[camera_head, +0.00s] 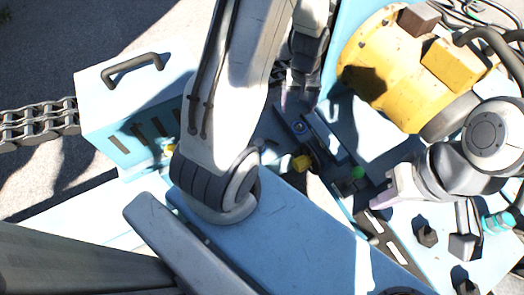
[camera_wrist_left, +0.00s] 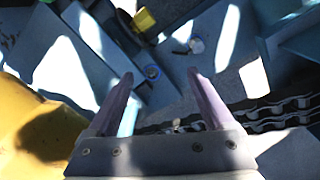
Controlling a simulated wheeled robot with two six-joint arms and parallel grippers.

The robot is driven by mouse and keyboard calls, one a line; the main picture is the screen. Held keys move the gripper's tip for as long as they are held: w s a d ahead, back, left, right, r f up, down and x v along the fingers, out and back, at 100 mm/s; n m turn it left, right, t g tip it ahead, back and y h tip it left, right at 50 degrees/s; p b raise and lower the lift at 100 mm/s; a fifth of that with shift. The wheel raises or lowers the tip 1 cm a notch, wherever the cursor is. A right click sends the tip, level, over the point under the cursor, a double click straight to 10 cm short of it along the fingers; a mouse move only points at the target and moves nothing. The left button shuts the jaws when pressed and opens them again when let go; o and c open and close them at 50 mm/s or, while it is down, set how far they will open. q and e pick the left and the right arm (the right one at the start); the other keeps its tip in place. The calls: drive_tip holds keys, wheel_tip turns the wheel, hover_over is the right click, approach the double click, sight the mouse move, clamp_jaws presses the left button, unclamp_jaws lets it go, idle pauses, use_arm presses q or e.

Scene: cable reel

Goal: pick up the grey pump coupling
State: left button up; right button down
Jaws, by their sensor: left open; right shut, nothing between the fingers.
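I cannot pick out the grey pump coupling with certainty. A small pale grey piece (camera_wrist_left: 195,45) lies on the dark surface ahead of the fingers in the left wrist view; it may be the coupling. My right gripper (camera_head: 379,200) is shut and empty at the right, low beside the green knob.
The yellow motor (camera_head: 386,62) stands close to my left gripper. A light-blue slotted box (camera_head: 128,122) with a handle is at the left, with a chain (camera_head: 38,124) beside it. Blue brackets (camera_head: 325,135), a yellow block (camera_head: 302,162) and a green knob (camera_head: 357,173) crowd the middle.

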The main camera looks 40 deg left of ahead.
sight(259, 144)
use_arm(q)
drive_tip(key=s+a+f+n+b, duration=0.1)
drive_tip(key=a+f+n+b, duration=0.1)
drive_tip(key=f, duration=0.5)
drive_tip(key=a+f+n+b, duration=0.2)
drive_tip(key=a+f+b, duration=0.1)
drive_tip(key=a+f, duration=0.3)
drive_tip(key=s+a+f+n+b, duration=0.1)
drive_tip(key=a+f+n+b, duration=0.1)
drive_tip(key=f, duration=0.7)
drive_tip(key=shift+s+a+f+b, duration=0.2)
drive_tip(key=shift+a+b, duration=0.25)
drive_tip(key=shift+a, duration=0.2)
drive_tip(key=shift+s+a+f+b, duration=0.15)
drive_tip(key=shift+a+b, duration=0.25)
drive_tip(key=shift+a, duration=0.2)
wheel_tip(259, 144, down, 5)
drive_tip(key=shift+f+b, duration=0.1)
drive_tip(key=shift+b, duration=1)
wheel_tip(259, 144, down, 5)
drive_tip(key=b, duration=0.3)
drive_tip(key=shift+s, duration=0.15)
use_arm(e)
wheel_tip(259, 144, down, 17)
use_arm(q)
clamp_jaws()
